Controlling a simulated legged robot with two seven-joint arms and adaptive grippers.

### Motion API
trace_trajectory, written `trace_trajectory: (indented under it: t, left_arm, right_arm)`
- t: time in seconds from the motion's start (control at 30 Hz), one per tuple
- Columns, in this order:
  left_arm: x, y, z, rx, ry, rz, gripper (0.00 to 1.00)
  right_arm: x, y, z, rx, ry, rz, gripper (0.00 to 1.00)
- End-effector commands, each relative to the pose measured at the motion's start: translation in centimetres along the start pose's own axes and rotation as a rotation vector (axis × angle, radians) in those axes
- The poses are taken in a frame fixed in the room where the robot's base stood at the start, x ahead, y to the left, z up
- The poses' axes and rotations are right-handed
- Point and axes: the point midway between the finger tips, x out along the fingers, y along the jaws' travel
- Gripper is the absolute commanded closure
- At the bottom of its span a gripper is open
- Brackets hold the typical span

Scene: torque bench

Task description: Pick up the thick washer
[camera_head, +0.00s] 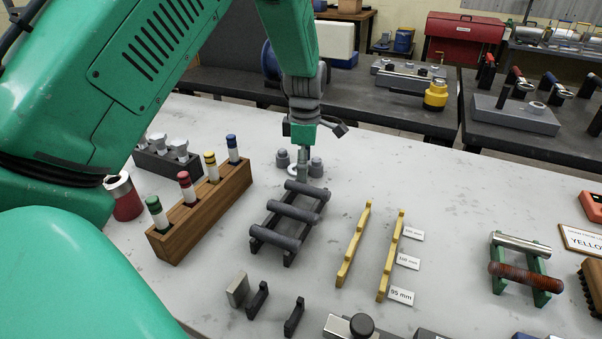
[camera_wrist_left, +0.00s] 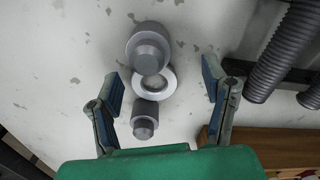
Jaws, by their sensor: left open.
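The thick washer is a pale ring (camera_wrist_left: 169,83) lying on the light bench top between two grey stepped cylinders, a larger one (camera_wrist_left: 148,48) and a smaller one (camera_wrist_left: 145,118). Both cylinders overlap parts of the ring in the left wrist view. In the head view the washer (camera_head: 292,170) shows only partly, behind the fingers. My left gripper (camera_wrist_left: 160,75) is open and empty, pointing down, with one finger on each side of the washer and clear of it. It also shows in the head view (camera_head: 303,165). My right gripper is not in view.
A dark rack with ribbed bars (camera_head: 290,213) stands close in front of the gripper. A wooden block with colour-capped pegs (camera_head: 205,210) is to the left. Yellow stepped rails (camera_head: 355,245) lie to the right. Bare bench lies right of the cylinders.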

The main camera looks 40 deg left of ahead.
Motion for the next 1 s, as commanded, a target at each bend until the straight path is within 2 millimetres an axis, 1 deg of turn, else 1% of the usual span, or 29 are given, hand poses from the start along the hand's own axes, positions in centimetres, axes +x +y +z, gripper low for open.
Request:
trace_trajectory:
  t: [0.03,0.1,0.23,0.33,0.37,0.4,0.47,0.5,0.53,0.57,0.8,1.0]
  left_arm:
    - [0.5,0.2,-0.3,-0.002,-0.004,-0.003,0.33]
    - [0.8,0.6,-0.9,-0.003,-0.010,-0.006,0.33]
    - [1.2,1.1,-1.6,-0.005,-0.019,-0.013,0.33]
    - [1.4,1.2,-1.8,-0.006,-0.021,-0.015,0.33]
    - [1.4,1.2,-1.8,-0.006,-0.021,-0.014,0.36]
    - [1.3,1.2,-1.7,-0.005,-0.019,-0.013,0.50]
    - [1.2,1.0,-1.5,-0.004,-0.014,-0.010,0.71]
    - [1.1,0.8,-1.3,-0.003,-0.009,-0.008,0.85]
    - [1.1,0.8,-1.2,-0.003,-0.007,-0.007,0.96]
    - [1.1,0.7,-1.1,-0.003,-0.005,-0.007,1.00]
    - [1.0,0.3,-0.5,-0.002,-0.008,-0.013,1.00]
    - [1.1,0.2,-0.5,-0.001,-0.012,-0.018,1.00]
  right_arm:
    - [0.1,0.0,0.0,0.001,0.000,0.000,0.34]
    - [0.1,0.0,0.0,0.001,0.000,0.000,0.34]
    - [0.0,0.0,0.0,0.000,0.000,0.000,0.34]
    - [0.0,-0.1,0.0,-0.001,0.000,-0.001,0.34]
    - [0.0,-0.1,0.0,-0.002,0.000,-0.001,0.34]
    - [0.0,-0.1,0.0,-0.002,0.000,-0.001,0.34]
    - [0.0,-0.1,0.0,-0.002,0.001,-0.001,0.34]
    - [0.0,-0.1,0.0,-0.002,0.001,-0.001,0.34]
    - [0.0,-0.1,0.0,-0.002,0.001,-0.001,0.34]
    - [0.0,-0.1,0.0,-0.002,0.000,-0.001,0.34]
    - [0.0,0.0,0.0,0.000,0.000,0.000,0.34]
    - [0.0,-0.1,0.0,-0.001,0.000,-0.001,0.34]
